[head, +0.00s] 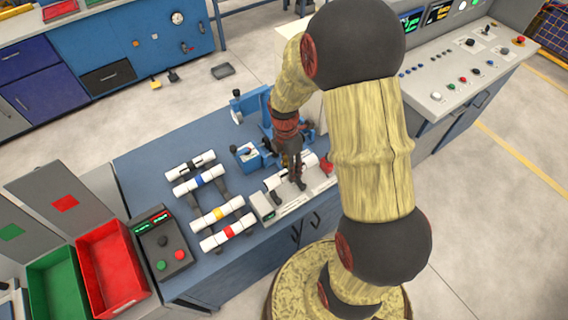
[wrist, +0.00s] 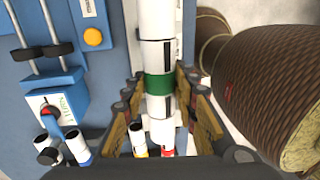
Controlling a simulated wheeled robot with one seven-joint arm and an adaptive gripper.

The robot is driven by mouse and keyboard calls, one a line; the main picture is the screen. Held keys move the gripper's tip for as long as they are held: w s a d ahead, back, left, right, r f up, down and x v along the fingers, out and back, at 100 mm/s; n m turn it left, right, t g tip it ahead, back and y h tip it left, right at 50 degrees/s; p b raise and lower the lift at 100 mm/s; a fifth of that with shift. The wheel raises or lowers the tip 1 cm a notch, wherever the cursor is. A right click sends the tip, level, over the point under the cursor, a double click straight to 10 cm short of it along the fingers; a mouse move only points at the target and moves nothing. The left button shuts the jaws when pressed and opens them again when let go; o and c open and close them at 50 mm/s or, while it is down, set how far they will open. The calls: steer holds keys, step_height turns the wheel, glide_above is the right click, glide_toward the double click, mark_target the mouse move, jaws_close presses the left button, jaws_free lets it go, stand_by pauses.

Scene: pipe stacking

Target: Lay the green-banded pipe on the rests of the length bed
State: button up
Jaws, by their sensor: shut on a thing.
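The green-banded pipe (wrist: 158,84) is white and lies between my gripper's fingers in the wrist view, with the fingers on both sides of its green band. My gripper (head: 298,184) is shut on it at the front right of the blue bench in the head view. The pipe's white body (head: 274,181) shows to the left of the fingers, and they hide the green band there. The length bed (head: 291,207), with a small display box at its left end and a red piece at its right, is just below the pipe. I cannot tell whether the pipe touches its rests.
A rack at the left of the bench holds several white pipes, with blue (head: 200,180), yellow (head: 217,214) and red (head: 228,236) bands among them. Blue fixtures (head: 252,106) stand behind my gripper. A button box (head: 160,245) and a red bin (head: 110,270) are at the left.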

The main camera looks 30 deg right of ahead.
steer(key=b, duration=0.5)
glide_toward(291, 192)
steer(key=shift+s+f, duration=0.15)
steer(key=shift+s, duration=0.2)
steer(key=shift+f+b, duration=0.5)
steer(key=shift+f, duration=1.25)
steer(key=shift+f, duration=0.45)
steer(key=o, duration=1.3)
steer(key=shift+c, duration=0.2)
steer(key=r, duration=0.4)
steer(key=w+r, duration=0.1)
steer(key=r, duration=0.6)
steer(key=shift+w+r, duration=0.4)
